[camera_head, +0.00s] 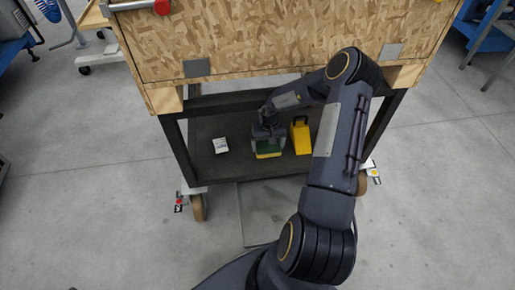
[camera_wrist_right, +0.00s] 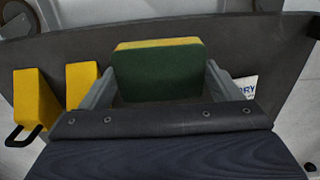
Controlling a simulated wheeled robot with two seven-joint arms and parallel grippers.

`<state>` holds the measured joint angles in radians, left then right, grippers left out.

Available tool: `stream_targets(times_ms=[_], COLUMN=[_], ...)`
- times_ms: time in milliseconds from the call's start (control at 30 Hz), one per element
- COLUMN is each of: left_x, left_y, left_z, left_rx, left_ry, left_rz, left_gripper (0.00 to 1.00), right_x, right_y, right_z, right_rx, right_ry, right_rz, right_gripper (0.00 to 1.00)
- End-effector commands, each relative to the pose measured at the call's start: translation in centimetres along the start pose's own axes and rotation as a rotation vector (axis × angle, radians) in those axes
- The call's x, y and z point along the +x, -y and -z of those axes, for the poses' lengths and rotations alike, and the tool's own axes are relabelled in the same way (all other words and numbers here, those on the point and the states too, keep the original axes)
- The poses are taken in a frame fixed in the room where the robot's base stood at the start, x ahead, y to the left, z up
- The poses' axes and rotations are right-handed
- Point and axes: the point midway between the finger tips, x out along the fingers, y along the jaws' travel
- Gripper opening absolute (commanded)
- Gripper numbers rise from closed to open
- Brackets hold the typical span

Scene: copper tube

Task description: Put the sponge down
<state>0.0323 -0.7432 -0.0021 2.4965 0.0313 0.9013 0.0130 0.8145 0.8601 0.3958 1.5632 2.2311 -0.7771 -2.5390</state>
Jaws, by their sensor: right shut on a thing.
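The sponge (camera_head: 268,152) is green with a yellow layer. It is at the lower shelf (camera_head: 205,127) of a wheeled cart, between a white packet and a yellow object. My right gripper (camera_head: 267,137) reaches in from above and is shut on the sponge. In the right wrist view the sponge (camera_wrist_right: 158,70) sits between the two grey fingers (camera_wrist_right: 157,88), its green face toward the camera. I cannot tell whether the sponge touches the shelf. My left gripper is not in view.
A white packet (camera_head: 220,145) lies left of the sponge. A yellow object with a dark handle (camera_head: 300,137) stands close on its right. A chipboard box (camera_head: 280,40) sits above the shelf, and dark legs frame it. Concrete floor (camera_head: 90,200) is open in front.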

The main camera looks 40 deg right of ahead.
Motion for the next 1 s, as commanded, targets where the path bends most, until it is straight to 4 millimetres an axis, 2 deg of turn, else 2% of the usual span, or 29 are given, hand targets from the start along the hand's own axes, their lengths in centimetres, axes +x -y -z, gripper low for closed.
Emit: stream_targets(times_ms=[33,133,233,400,633,800,1000], left_x=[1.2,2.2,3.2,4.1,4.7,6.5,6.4], left_y=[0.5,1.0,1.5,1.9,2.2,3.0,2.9], left_z=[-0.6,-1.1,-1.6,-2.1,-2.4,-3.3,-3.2], left_rx=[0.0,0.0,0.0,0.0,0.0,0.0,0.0], left_ry=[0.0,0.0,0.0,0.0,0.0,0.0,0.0], left_rz=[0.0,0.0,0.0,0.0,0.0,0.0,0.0], left_gripper=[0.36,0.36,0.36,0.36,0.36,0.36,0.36], right_x=[1.4,2.5,4.6,6.5,7.7,10.4,10.4], right_y=[0.5,1.1,1.4,1.8,2.1,2.1,2.1], right_z=[1.4,3.8,5.1,7.0,8.0,8.0,8.0], right_rx=[-0.001,0.0,-0.001,0.0,0.0,-0.001,-0.001], right_ry=[-0.002,-0.003,0.001,0.0,0.0,0.001,0.0], right_rz=[0.001,0.001,-0.001,0.0,0.0,-0.002,0.0], right_gripper=[0.64,0.64,0.64,0.64,0.64,0.64,0.64])
